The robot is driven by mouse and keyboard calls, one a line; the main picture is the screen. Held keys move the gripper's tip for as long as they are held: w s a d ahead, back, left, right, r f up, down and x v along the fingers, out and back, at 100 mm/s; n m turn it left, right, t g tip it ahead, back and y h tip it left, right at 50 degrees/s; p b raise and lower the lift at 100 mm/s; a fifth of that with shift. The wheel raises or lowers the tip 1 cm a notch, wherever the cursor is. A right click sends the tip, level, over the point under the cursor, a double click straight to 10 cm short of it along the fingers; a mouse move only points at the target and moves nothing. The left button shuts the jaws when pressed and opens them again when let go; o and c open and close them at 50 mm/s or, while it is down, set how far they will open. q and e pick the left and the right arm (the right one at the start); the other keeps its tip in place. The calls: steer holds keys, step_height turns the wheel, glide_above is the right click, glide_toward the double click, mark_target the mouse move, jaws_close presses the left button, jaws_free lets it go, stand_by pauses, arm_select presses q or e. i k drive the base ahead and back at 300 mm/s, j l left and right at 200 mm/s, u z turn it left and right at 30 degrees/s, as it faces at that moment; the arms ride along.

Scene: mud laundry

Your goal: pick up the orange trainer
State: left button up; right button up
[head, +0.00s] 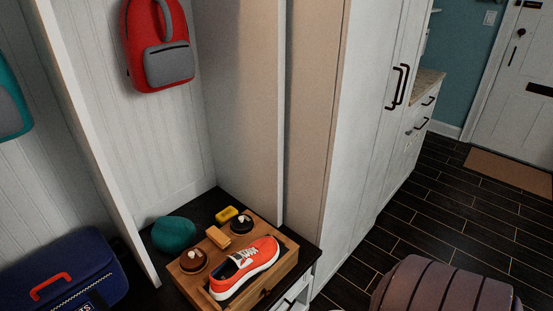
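The orange trainer (262,255) has a white sole and white laces. Neither my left gripper nor my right gripper shows in the head view.
The tray also holds round dark-topped items (193,261) and a tan block (218,237). A teal rounded item (174,234) and a yellow item (227,214) lie behind it. A blue bag (65,275) is left of a divider panel. A ribbed brownish seat (445,288) stands lower right.

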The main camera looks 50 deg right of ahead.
mark_target(226, 279)
steer(key=z, duration=1.1)
